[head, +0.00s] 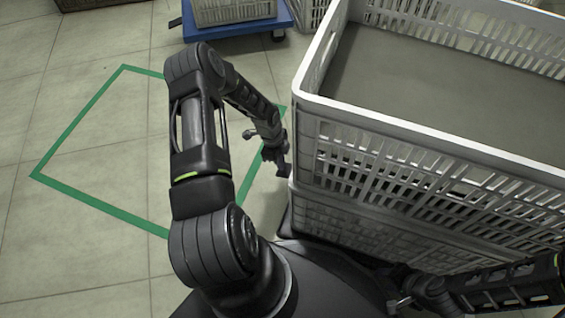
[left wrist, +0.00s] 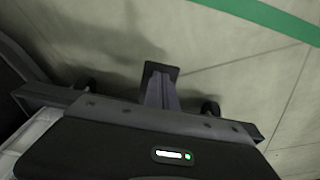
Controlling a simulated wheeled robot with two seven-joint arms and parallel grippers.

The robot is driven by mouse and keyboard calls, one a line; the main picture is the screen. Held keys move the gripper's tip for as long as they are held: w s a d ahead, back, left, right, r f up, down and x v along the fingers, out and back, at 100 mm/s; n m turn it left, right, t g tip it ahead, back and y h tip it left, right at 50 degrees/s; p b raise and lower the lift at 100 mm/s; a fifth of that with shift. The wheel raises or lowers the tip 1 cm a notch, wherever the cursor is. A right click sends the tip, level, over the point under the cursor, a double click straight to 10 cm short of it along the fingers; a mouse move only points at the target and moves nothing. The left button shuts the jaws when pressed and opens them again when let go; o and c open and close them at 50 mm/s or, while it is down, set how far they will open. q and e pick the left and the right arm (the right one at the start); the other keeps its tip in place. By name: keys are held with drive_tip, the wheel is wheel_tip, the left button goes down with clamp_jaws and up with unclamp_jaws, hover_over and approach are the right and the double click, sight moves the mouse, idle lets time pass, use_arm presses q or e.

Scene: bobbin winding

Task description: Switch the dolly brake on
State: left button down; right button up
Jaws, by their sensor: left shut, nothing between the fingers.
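My left gripper (head: 282,168) is beside the left side of the crate stack, low over the floor. In the left wrist view its fingers (left wrist: 161,82) are shut together and empty above pale floor tiles. No brake pedal or lever can be made out in either view. A blue dolly (head: 288,18) carrying a crate stands at the top of the head view, away from my left gripper.
White slatted crates stand stacked at the right; the upper crate (head: 430,147) sits on a lower one (head: 345,225). A green tape outline (head: 75,117) marks the floor at left, also in the left wrist view (left wrist: 270,16). The floor inside it is clear.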

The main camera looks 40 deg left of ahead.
use_arm(q)
drive_tip(key=shift+a+f+b, duration=0.1)
drive_tip(key=shift+f+b, duration=0.2)
drive_tip(key=shift+f, duration=0.2)
use_arm(e)
drive_tip(key=shift+w+f, duration=0.1)
drive_tip(key=shift+f, duration=0.4)
